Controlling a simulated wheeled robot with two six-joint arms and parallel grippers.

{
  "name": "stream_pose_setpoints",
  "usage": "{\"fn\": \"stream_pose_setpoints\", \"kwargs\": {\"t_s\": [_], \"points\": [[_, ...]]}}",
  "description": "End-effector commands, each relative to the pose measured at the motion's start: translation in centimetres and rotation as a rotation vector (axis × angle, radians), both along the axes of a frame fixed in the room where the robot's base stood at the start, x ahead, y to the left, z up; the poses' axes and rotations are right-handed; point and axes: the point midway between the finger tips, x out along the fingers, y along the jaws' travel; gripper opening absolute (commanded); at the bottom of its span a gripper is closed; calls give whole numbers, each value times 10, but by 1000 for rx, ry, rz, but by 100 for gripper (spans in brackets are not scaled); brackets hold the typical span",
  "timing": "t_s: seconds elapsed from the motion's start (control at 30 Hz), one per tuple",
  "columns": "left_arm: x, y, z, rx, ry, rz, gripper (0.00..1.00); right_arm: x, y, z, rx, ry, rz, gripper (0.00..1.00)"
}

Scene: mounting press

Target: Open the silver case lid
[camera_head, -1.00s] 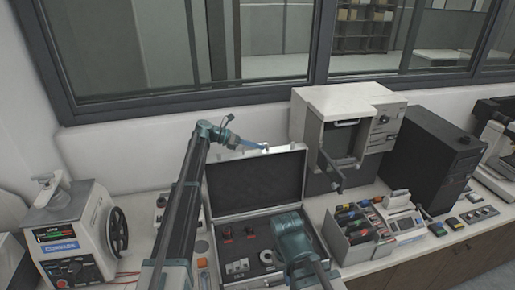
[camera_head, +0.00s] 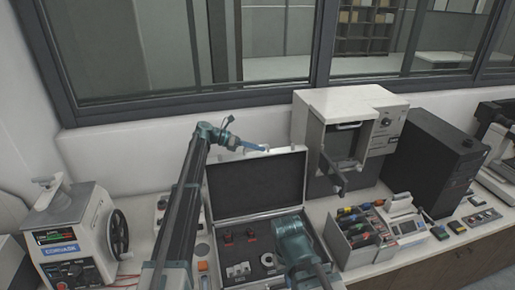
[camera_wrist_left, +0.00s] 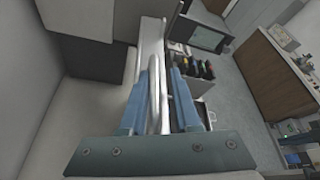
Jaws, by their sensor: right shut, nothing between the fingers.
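The silver case (camera_head: 218,250) stands on the bench with its lid (camera_head: 256,186) raised about upright, showing the dark inner face. My left gripper (camera_head: 258,148) is at the lid's top edge. In the left wrist view its blue fingers (camera_wrist_left: 163,95) are apart, on either side of a curved silver handle (camera_wrist_left: 155,115); whether they touch it is unclear. My right gripper (camera_head: 291,238) is low over the right part of the open case, shut and empty; its fingertips are hard to make out. Red-and-black parts and pale pieces sit in the case's dark insert.
A pale press-like machine (camera_head: 345,110) with a projecting lever stands right behind the case, close to the lid. A tray of coloured items (camera_head: 357,243) is at the case's right. A machine with a handwheel (camera_head: 80,235) stands left. The window is behind.

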Motion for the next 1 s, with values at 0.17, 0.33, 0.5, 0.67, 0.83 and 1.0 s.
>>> {"fn": "stream_pose_setpoints", "kwargs": {"t_s": [0.17, 0.33, 0.5, 0.67, 0.83, 1.0], "points": [[-4, 27, 14, -1, 1, 3, 28, 0, 0, 14, 0, 0, 1, 0], [-9, 63, 29, 0, 0, 4, 28, 0, 0, 29, 0, 1, 2, 0], [-13, 94, 40, -1, 0, 4, 28, 0, 0, 40, -1, 2, 4, 0], [-16, 114, 46, 0, 0, 2, 28, 0, 0, 46, -1, 2, 4, 0], [-18, 123, 49, 0, -1, 2, 28, 0, 0, 49, 0, 2, 5, 0], [-18, 125, 49, 0, -1, 1, 28, 0, 0, 49, 0, 2, 5, 0]]}}
